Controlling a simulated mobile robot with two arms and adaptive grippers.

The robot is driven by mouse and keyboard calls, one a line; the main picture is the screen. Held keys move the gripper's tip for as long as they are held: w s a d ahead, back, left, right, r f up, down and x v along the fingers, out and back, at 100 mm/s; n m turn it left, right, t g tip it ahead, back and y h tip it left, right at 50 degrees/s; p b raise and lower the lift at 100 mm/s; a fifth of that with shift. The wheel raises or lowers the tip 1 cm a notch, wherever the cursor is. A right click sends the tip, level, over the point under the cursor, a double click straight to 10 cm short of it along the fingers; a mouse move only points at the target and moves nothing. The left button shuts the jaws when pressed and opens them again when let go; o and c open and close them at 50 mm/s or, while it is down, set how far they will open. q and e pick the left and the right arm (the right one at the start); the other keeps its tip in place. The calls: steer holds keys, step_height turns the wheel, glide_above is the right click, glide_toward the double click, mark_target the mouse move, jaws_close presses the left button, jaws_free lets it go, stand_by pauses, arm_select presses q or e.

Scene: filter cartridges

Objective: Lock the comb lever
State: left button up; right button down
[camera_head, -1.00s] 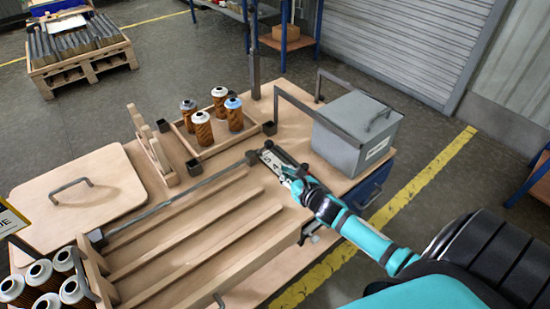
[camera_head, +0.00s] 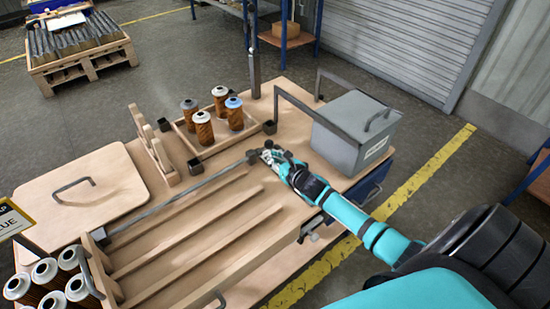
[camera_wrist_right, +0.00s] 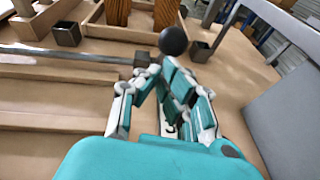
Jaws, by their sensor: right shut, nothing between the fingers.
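The comb lever (camera_head: 170,202) is a long grey metal bar lying along the far side of the slotted wooden rack. It runs from a dark pivot block (camera_head: 99,235) at the left to a black ball knob (camera_head: 252,157) at its right end. In the right wrist view the bar (camera_wrist_right: 75,55) enters from the left, and the black knob (camera_wrist_right: 174,40) shows just beyond the fingertips. My right gripper (camera_head: 270,157) is shut and empty, close beside the knob; the wrist view also shows the gripper (camera_wrist_right: 160,78). I cannot tell whether it touches the knob. My left gripper is out of view.
A wooden tray (camera_head: 222,140) with several filter cartridges stands behind the lever, with small dark square cups (camera_head: 195,166) near it. A grey box (camera_head: 355,130) and a raised metal frame (camera_head: 300,105) stand at the right. Several cartridges (camera_head: 45,272) stand at the lower left.

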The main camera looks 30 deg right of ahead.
mark_target(268, 146)
steer(key=shift+g, duration=0.6)
steer(key=w+r+p, duration=0.1)
steer(key=r+p, duration=0.1)
steer(key=w+r+p, duration=0.2)
steer(key=p, duration=0.1)
steer(key=shift+w+r, duration=0.2)
steer(key=shift+w, duration=0.1)
steer(key=w+a+r, duration=0.1)
steer(key=w+r, duration=0.1)
steer(key=w, duration=0.8)
steer(key=shift+p, duration=0.4)
